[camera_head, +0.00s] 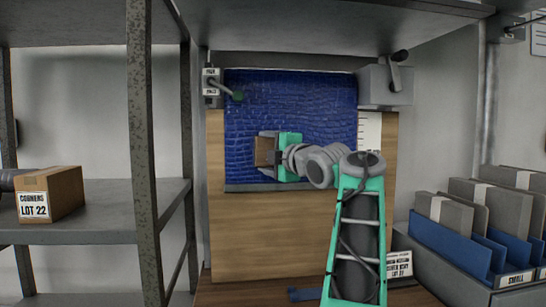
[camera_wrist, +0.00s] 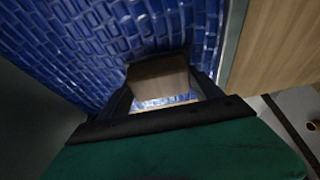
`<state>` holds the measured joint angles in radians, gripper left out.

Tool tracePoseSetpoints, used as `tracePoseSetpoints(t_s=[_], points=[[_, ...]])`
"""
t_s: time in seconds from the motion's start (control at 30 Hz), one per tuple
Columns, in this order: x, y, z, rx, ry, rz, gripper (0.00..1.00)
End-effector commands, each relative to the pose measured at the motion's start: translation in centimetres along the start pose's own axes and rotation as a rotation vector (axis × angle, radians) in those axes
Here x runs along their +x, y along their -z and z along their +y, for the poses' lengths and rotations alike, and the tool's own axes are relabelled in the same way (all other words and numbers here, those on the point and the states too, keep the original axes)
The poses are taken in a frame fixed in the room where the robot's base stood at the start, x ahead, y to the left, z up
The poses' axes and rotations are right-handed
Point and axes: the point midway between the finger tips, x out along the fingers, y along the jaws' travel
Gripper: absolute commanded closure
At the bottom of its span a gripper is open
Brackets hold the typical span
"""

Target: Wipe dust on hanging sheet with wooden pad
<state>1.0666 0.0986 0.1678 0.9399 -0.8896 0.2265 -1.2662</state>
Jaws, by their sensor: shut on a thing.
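The hanging sheet (camera_head: 320,100) is dark blue with a brick-like relief and hangs in front of a wooden board. It fills much of the wrist view (camera_wrist: 60,40). My gripper (camera_head: 268,152) is at the lower left part of the sheet, its fingers pointing left. It is shut on the brown wooden pad (camera_head: 263,151), which also shows between the fingers in the wrist view (camera_wrist: 158,78). The pad is close to the sheet; I cannot tell whether it touches. I cannot make out dust on the sheet.
A lever switch (camera_head: 212,84) is at the sheet's upper left and a grey box with a lever (camera_head: 386,84) at its upper right. A cardboard box (camera_head: 50,193) sits on the left shelf. Bins with grey and blue panels (camera_head: 470,240) stand at right. A metal post (camera_head: 142,150) stands at left.

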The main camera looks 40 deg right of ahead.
Motion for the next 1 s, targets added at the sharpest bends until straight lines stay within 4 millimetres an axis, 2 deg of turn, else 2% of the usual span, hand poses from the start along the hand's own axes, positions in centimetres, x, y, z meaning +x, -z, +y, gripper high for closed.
tracePoseSetpoints(t_s=[0.07, 0.4, 0.63, 0.9, 1.0], points=[[0.2, -0.2, 0.7, 0.001, -0.001, -0.002, 0.70], [-1.1, -3.0, 0.7, 0.002, -0.001, -0.007, 0.70], [-1.5, -3.8, 0.6, 0.002, -0.001, -0.004, 0.70], [-2.6, -6.1, 0.8, 0.002, -0.001, -0.004, 0.70], [-2.8, -6.4, 0.7, 0.001, -0.001, -0.001, 0.70]])
